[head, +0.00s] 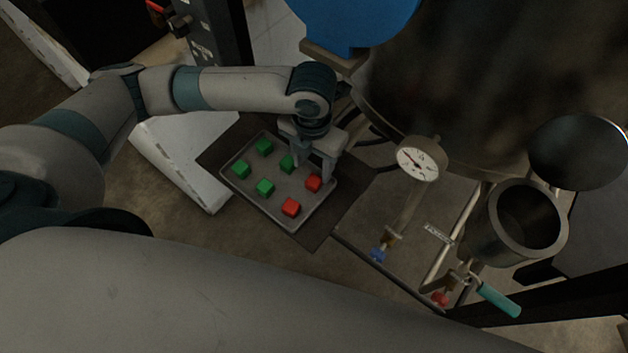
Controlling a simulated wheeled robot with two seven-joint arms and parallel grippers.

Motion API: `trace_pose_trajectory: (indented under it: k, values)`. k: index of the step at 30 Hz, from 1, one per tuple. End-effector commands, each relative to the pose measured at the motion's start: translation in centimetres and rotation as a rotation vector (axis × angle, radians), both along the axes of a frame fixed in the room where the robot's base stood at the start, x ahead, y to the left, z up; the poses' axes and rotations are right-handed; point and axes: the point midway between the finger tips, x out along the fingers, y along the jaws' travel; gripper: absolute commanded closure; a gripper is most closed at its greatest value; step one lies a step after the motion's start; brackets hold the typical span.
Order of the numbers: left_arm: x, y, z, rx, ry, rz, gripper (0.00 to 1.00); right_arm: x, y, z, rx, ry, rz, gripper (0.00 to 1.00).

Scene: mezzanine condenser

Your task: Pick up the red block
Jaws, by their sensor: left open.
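Two red blocks lie in a shallow grey tray (318,214). One red block (313,183) is near the tray's right side, and the other red block (291,207) is at its front corner. Several green blocks, among them one green block (265,187), share the tray. My left gripper (312,168) points down over the tray's right part, open, with its fingers close to the right-hand red block. I cannot tell whether they touch it. The green block (287,163) is just left of the gripper. My right gripper is not in view.
The tray sits on a dark mat (345,205). A pressure gauge (418,160) on a pipe, valves with a blue handle (378,255) and a teal handle (498,299), and an open metal cylinder (528,215) stand to the right. A large dark vessel (450,80) rises behind.

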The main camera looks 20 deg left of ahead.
Motion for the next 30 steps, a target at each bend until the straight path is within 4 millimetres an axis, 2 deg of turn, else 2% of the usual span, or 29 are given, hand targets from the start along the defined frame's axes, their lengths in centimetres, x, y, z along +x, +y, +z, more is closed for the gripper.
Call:
trace_pose_trajectory:
  k: [5, 11, 16, 30]
  values:
    - [-0.1, -0.1, -0.7, 0.001, 0.002, 0.002, 0.52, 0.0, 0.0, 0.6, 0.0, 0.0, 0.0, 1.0]
    - [-0.3, -0.4, -2.9, 0.001, 0.004, 0.001, 0.52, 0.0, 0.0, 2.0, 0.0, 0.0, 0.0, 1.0]
    - [-0.2, -0.3, -4.8, 0.001, 0.002, 0.001, 0.52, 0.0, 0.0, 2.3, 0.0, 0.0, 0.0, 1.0]
    - [-0.1, -0.3, -5.2, 0.0, -0.001, -0.001, 0.52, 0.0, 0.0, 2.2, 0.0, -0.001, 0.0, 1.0]
